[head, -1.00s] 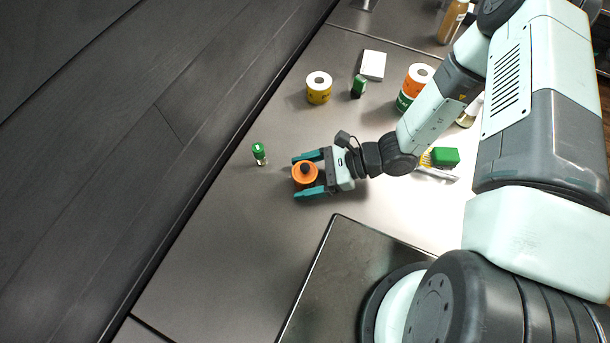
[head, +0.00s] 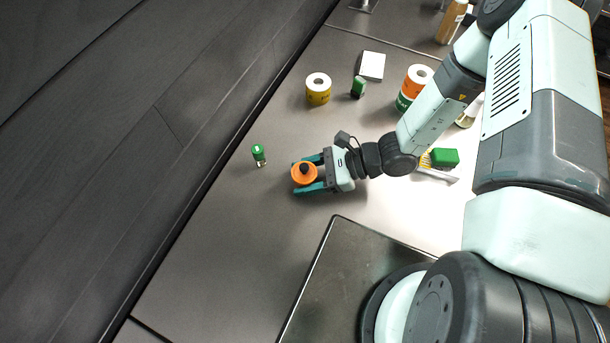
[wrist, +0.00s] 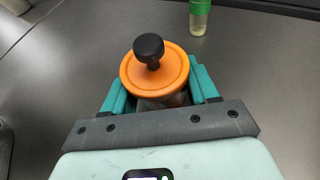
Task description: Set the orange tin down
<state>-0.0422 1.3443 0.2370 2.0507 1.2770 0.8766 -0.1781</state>
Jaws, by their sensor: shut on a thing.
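The orange tin (head: 304,175) has a round orange lid with a black knob on top. It sits between the teal fingers of my gripper (head: 309,174), which is shut on it. In the wrist view the tin's lid (wrist: 153,76) is upright between the two fingers (wrist: 158,88), and its body below is mostly hidden by the lid and the gripper. I cannot tell whether its base touches the grey counter (head: 250,225).
A small green-capped vial (head: 258,153) stands just left of the tin, also at the top of the wrist view (wrist: 199,14). The counter in front is clear.

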